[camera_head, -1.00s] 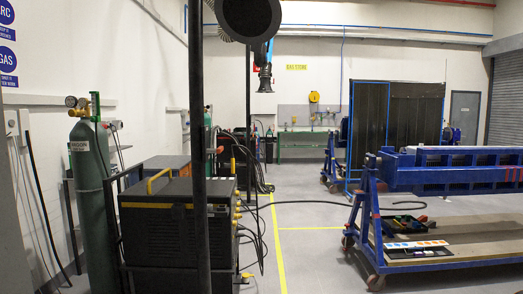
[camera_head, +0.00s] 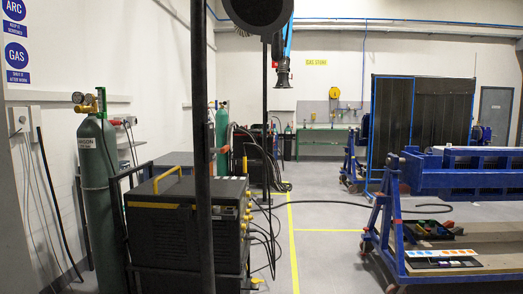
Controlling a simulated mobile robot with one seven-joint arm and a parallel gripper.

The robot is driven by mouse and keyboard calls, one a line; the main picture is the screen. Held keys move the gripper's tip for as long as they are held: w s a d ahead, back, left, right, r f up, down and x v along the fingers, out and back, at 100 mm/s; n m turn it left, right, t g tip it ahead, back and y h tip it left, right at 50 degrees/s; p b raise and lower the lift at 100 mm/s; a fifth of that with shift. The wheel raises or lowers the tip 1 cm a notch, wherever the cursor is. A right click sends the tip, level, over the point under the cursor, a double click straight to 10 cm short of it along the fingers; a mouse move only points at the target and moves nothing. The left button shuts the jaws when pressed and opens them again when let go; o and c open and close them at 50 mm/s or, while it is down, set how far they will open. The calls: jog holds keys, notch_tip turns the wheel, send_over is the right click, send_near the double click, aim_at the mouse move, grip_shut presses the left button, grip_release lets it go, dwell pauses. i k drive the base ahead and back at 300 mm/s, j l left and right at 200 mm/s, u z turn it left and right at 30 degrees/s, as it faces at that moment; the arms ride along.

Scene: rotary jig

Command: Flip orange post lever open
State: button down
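A small orange lever-like part (camera_head: 219,150) juts to the right from the dark upright post (camera_head: 202,190) in the near left-middle of the head view. It looks roughly level and is too small to tell its exact position. My gripper is not in view, and nothing touches the orange part.
A black and yellow welding machine (camera_head: 165,215) stands around the post's lower part. A green gas cylinder (camera_head: 100,185) is at left. A blue wheeled frame (camera_head: 455,180) stands at right. Cables (camera_head: 275,225) lie near the yellow line. Grey floor (camera_head: 330,245) is open in the middle.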

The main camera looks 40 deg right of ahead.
aim_at(223, 149)
jog(key=z, duration=0.95)
jog(key=i+l, duration=0.1)
jog(key=i, duration=0.3)
jog(key=i+l+u, duration=0.1)
jog(key=i, duration=0.35)
jog(key=i+l, duration=0.1)
jog(key=i, duration=0.3)
